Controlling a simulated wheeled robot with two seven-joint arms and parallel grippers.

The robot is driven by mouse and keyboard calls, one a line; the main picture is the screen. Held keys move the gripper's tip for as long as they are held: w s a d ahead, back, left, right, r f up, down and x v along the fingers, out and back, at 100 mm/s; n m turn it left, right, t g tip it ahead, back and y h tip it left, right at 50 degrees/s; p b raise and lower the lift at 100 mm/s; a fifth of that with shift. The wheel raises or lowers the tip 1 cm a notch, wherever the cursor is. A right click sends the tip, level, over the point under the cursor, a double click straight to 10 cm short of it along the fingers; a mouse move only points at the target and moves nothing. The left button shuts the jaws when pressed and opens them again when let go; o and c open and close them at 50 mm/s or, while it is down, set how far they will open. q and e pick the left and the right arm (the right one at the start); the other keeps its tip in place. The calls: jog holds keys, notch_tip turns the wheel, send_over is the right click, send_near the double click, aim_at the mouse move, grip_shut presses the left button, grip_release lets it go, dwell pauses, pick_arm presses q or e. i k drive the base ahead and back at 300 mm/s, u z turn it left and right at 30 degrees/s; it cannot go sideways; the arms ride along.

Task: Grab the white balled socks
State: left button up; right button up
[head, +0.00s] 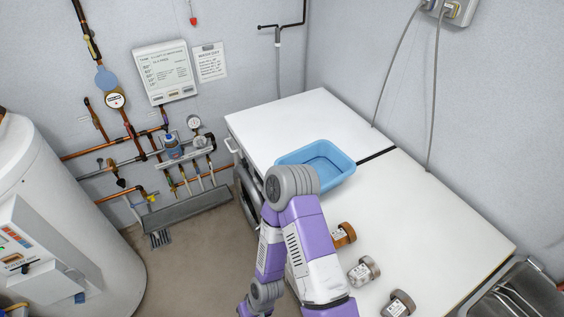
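I cannot make out any white balled socks in the head view. A blue washtub basin (345,177) sits on the white worktop, near the dark seam between its two sections. Its near left side is partly hidden by the grey elbow of my purple and white arm. The part of the basin floor that shows looks bare. That arm rises from the bottom edge and folds back down in front of the worktop. Its far end runs toward the bottom of the picture, and no fingers show. Neither of my grippers is in view.
The worktop (430,225) is clear at right. A brown-ended jar-like object (343,235) and two silver-grey ones (364,270) (398,303) stand along its front edge. A metal sink (520,290) is at lower right. A white tank (60,220) stands left.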

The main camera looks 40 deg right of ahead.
aim_at(368, 270)
jog(key=i, duration=2.05)
jog(key=z, duration=5)
jog(key=i, duration=0.5)
jog(key=z, duration=0.05)
